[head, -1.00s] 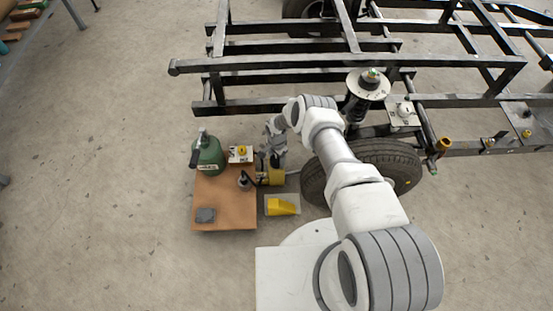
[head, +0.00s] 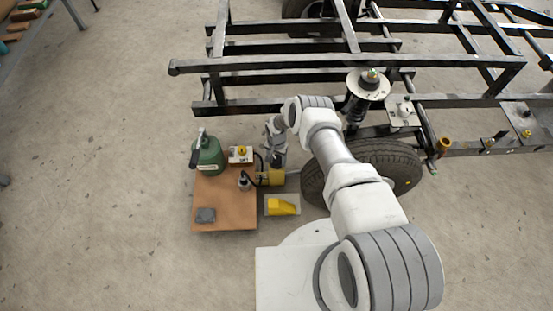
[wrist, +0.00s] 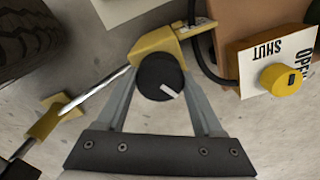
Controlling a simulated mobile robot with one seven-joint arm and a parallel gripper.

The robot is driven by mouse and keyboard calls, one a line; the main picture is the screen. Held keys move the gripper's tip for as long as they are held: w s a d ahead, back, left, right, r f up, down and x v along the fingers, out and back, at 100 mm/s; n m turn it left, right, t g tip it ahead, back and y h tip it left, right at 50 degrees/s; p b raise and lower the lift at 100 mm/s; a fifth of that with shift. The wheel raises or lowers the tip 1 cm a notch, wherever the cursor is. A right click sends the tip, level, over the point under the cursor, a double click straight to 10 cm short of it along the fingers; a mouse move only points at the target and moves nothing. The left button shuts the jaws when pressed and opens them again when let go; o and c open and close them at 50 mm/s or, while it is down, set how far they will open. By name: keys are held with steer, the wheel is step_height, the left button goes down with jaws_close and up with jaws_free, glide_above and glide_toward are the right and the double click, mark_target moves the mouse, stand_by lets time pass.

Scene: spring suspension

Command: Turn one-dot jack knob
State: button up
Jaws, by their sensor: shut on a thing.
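A black round knob (wrist: 158,82) with a white pointer mark sits on a yellow block (wrist: 163,42) in the wrist view. My gripper (wrist: 160,75) has a finger on each side of the knob and is shut on it. The white mark points to the lower right in that view. No dot marking can be made out. In the head view the yellow block (head: 276,178) stands at the right edge of a brown board, and my gripper (head: 277,160) reaches down over it, hiding the knob.
A valve box (head: 241,155) marked OPEN and SHUT, with a yellow knob (wrist: 283,79), stands close by. A green bottle (head: 208,157) stands on the brown board (head: 225,215). A tyre (head: 392,157) and a dark metal frame (head: 290,62) lie right and behind. A yellow wedge (head: 281,207) lies in front.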

steer(key=n, duration=0.4)
steer(key=shift+s+n, duration=0.1)
steer(key=shift+n, duration=0.2)
steer(key=n, duration=0.3)
steer(key=shift+n, duration=0.4)
steer(key=n, duration=1)
steer(key=shift+n, duration=0.4)
steer(key=n, duration=0.3)
steer(key=shift+n, duration=0.3)
steer(key=n, duration=0.3)
steer(key=shift+n, duration=2.1)
